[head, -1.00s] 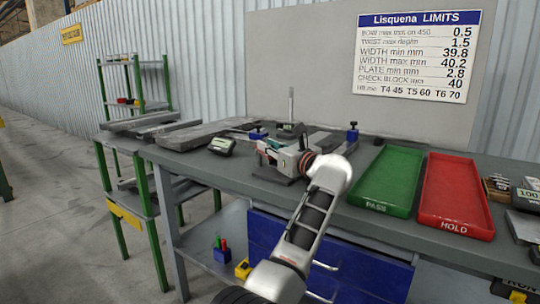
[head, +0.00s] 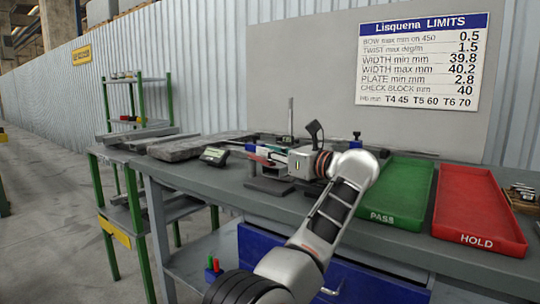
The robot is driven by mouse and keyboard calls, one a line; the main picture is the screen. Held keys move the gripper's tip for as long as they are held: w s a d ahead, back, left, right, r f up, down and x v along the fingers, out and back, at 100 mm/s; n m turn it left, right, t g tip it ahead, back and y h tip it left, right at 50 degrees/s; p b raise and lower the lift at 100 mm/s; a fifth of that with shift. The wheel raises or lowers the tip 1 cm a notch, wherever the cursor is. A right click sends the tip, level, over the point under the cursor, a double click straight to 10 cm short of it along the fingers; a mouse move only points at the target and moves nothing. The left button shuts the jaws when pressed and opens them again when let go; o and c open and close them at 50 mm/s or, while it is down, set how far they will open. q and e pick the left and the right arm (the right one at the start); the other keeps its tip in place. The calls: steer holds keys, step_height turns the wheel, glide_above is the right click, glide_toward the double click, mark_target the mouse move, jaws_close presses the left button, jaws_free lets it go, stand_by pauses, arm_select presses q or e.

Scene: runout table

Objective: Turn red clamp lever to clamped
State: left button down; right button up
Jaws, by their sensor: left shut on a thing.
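My left gripper (head: 272,157) is over the workbench at the measuring fixture, its arm coming up from the bottom of the head view. Its fingers point left and are shut on a small part with red on it, which I take for the red clamp lever (head: 262,151). The fingers and gripper body hide most of the lever, so its exact angle cannot be told. The dark fixture base (head: 269,187) shows below the gripper. My right gripper is not in view.
A small gauge display (head: 214,155) stands left of the fixture. A green PASS tray (head: 398,188) and a red HOLD tray (head: 476,205) lie to the right. A dark tilted part (head: 315,130) rises behind the gripper. Grey plates (head: 180,149) lie at the bench's left end.

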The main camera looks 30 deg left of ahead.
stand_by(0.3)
arm_select(q)
steer(key=c, duration=1.9)
jaws_free()
step_height(320, 180, up, 10)
